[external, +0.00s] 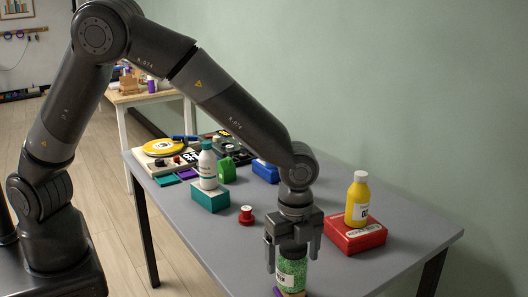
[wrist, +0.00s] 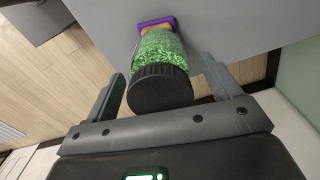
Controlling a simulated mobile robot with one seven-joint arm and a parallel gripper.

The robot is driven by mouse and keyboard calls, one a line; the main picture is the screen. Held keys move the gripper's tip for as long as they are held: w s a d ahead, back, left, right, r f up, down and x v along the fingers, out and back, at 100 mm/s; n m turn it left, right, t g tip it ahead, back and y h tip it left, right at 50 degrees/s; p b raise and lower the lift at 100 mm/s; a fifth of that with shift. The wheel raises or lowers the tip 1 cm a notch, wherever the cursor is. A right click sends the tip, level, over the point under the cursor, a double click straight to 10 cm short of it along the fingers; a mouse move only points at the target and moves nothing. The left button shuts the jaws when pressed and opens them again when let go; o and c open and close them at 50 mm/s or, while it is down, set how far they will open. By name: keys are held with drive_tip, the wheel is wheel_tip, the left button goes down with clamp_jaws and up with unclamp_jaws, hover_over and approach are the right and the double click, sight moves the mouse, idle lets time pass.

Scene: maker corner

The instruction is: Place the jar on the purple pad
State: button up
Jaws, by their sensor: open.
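The jar (external: 292,271) is clear with green contents, a pale label and a black lid. It stands near the front edge of the table, and its lid and side also show in the wrist view (wrist: 160,85). The purple pad (wrist: 155,23) shows at the jar's base, with the jar appearing to stand on it; most of the pad is hidden. My gripper (external: 292,250) points down over the jar. Its fingers are open, one on each side of the jar's upper part, with visible gaps in the wrist view (wrist: 164,84).
A yellow bottle (external: 357,200) stands on a red box (external: 355,235) to the right. A white bottle (external: 208,168) stands on a teal box (external: 210,197) to the left. A red spool (external: 246,215) lies between. The table's right front (external: 400,262) is clear.

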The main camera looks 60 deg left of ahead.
wheel_tip(320, 180, up, 12)
drive_tip(key=shift+r, duration=0.1)
drive_tip(key=s+a+r+n+t, duration=0.1)
drive_tip(key=s+a+r+n, duration=0.2)
drive_tip(key=a, duration=0.4)
drive_tip(key=s+a+r+n+t+h, duration=0.1)
drive_tip(key=a+r+n, duration=0.2)
drive_tip(key=a+r, duration=0.3)
drive_tip(key=s+a+r+n, duration=0.2)
drive_tip(key=a+r+n, duration=0.15)
drive_tip(key=a, duration=0.55)
drive_tip(key=s+a+n+t+y, duration=0.1)
drive_tip(key=s+a+n+t, duration=0.2)
drive_tip(key=s+a+n, duration=0.7)
drive_tip(key=s+a, duration=0.3)
drive_tip(key=s, duration=0.1)
drive_tip(key=shift+f+t, duration=0.3)
drive_tip(key=shift+o, duration=0.6)
